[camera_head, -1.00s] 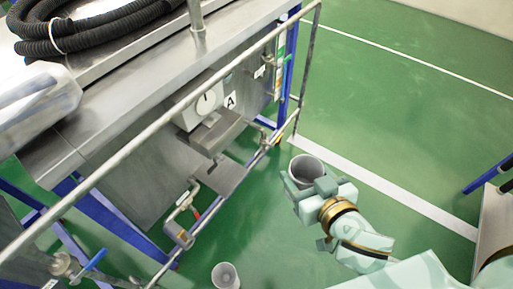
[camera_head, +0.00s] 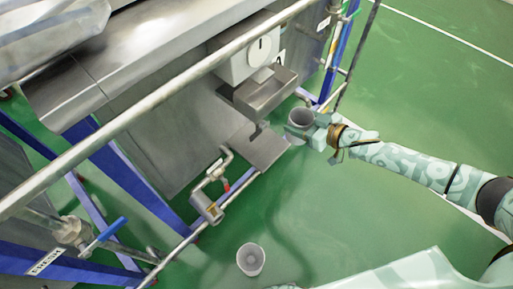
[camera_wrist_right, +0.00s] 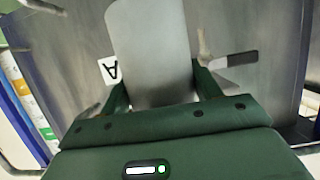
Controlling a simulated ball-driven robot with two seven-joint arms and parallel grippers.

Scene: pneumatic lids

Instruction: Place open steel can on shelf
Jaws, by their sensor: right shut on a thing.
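My right gripper (camera_head: 318,130) is shut on an open steel can (camera_head: 301,120), which looks upright with its mouth up. In the right wrist view the can's grey wall (camera_wrist_right: 150,50) fills the gap between the two dark green fingers (camera_wrist_right: 158,95). The can is at the right side of a small flat metal shelf (camera_head: 262,148) low on the machine, and overlaps its edge in the picture. I cannot tell whether the can touches the shelf. A second open can (camera_head: 250,260) is near the bottom of the head view. My left gripper is not in view.
A metal rail (camera_head: 160,95) runs diagonally in front of the machine. A grey box with a dial (camera_head: 250,58) and a metal tray (camera_head: 258,95) sit above the shelf. A valve and pipe (camera_head: 210,203) are left of it. Green floor (camera_head: 390,230) is open to the right.

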